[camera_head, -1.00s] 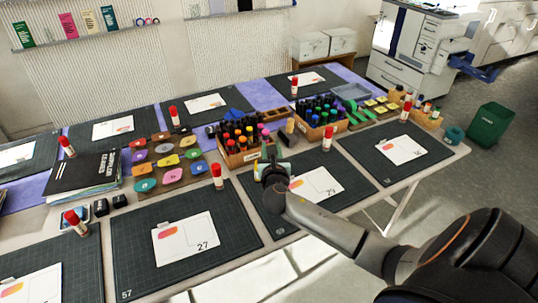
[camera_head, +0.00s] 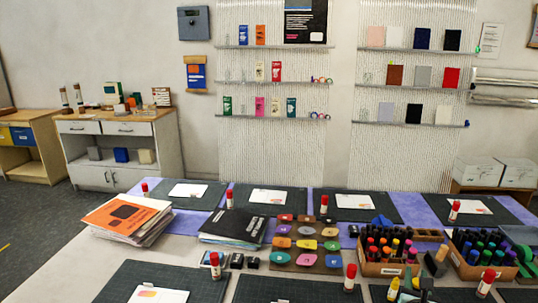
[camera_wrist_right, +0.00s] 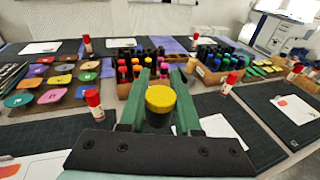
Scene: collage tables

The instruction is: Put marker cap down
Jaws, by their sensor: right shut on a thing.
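A yellow round-ended piece, which looks like the marker cap (camera_wrist_right: 160,98), is between the green fingers of my right gripper (camera_wrist_right: 158,80) in the right wrist view. The gripper is shut on it. A dark part shows just below the yellow end. In the head view my right gripper (camera_head: 408,284) is at the bottom edge, in front of the crate of markers, with the yellow piece (camera_head: 393,289) at its left side. The lower part of the gripper is cut off there. My left gripper is not in view.
Wooden crates of markers (camera_head: 385,268) stand beyond my right gripper. Red-capped glue sticks (camera_head: 350,277) stand upright near dark cutting mats (camera_head: 272,291). A tray of coloured discs (camera_head: 281,258) lies left of the crate. Paper and book stacks (camera_head: 130,219) are at the left.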

